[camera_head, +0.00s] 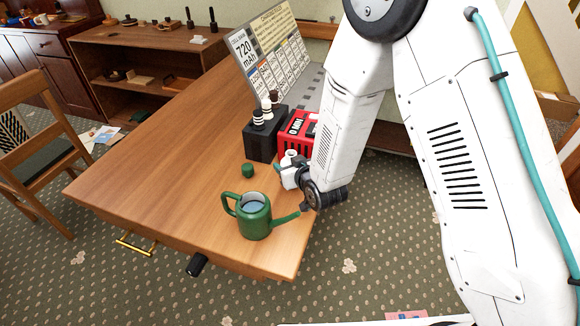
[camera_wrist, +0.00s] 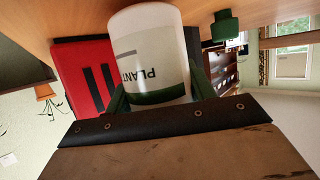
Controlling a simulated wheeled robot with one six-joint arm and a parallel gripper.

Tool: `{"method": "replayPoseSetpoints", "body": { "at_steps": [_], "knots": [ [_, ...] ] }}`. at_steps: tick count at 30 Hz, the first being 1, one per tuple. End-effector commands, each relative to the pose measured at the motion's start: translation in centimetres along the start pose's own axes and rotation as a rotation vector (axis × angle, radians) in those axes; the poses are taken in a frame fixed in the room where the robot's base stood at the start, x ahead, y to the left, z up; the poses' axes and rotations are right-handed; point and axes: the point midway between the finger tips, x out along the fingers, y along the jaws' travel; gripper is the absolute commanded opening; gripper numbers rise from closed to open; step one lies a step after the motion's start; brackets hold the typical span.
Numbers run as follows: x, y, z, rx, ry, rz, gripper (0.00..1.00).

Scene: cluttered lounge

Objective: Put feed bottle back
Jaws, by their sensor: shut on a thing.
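The feed bottle (camera_head: 290,155), white with a dark green band, stands near the table's right edge in the head view, partly hidden by my wrist. In the wrist view the bottle (camera_wrist: 150,50) fills the middle, its "PLANT" label upside down. My gripper (camera_wrist: 158,92) is shut on it, one finger on each side. In the head view my gripper (camera_head: 293,178) is at the bottle, just in front of the red box. A small green cap (camera_head: 248,170) lies on the table to the left; it also shows in the wrist view (camera_wrist: 224,25).
A green watering can (camera_head: 254,222) with water stands in front, its spout near my wrist. The red box (camera_head: 294,133) and a black box (camera_head: 259,143) with small bottles are behind. The wooden table (camera_head: 165,150) is clear on the left. A chair (camera_head: 38,150) stands at far left.

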Motion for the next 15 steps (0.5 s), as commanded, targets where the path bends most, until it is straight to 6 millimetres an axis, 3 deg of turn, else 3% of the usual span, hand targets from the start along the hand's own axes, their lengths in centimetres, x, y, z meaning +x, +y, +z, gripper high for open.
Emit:
{"method": "replayPoseSetpoints", "body": {
  "at_steps": [14, 15],
  "knots": [
    [0.43, 0.19, 1.14, 0.001, 0.000, 0.002, 0.32],
    [0.41, 0.19, 1.10, 0.001, 0.000, 0.002, 0.65]
  ]
}}
